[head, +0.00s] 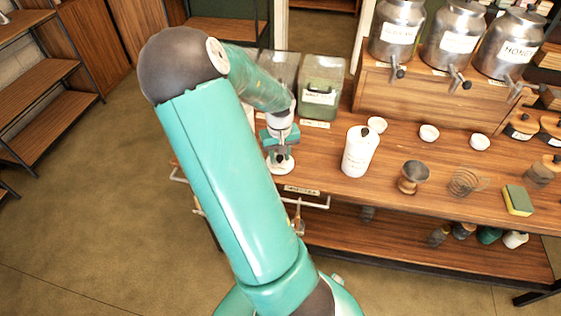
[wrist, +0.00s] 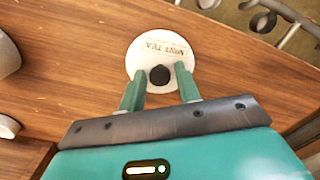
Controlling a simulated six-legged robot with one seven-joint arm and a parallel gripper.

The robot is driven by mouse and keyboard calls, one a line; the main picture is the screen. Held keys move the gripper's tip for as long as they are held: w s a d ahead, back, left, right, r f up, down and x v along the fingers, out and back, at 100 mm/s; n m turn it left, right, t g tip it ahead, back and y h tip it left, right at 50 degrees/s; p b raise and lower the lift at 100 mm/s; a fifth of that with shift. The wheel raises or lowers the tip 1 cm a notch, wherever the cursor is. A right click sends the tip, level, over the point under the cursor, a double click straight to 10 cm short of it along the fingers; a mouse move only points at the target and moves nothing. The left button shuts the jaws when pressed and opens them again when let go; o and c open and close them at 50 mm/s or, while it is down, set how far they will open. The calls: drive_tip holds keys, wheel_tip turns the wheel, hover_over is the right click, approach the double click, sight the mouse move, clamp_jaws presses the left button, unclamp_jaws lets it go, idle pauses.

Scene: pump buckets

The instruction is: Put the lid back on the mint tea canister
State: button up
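A round white lid (wrist: 160,45) with a "MINT TEA" label and a black knob (wrist: 160,76) is below my gripper (wrist: 160,76) in the wrist view. The green fingers are open, one on each side of the knob, with gaps showing. In the head view my gripper (head: 280,140) is over the white lid (head: 281,166) near the counter's front edge. I cannot tell whether the lid lies on the counter or on something. A white canister (head: 358,158) with a black piece at its top stands to the right; its label is too small to read.
Clear bins (head: 322,98) stand behind my gripper, one with green contents. Metal dispensers (head: 455,45) stand on a wooden stand at back right. A rail (head: 315,203) runs along the front edge.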

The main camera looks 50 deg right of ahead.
drive_tip(key=c, duration=0.3)
drive_tip(key=shift+r, duration=0.1)
drive_tip(key=shift+c, duration=0.2)
drive_tip(key=shift+r, duration=2.15)
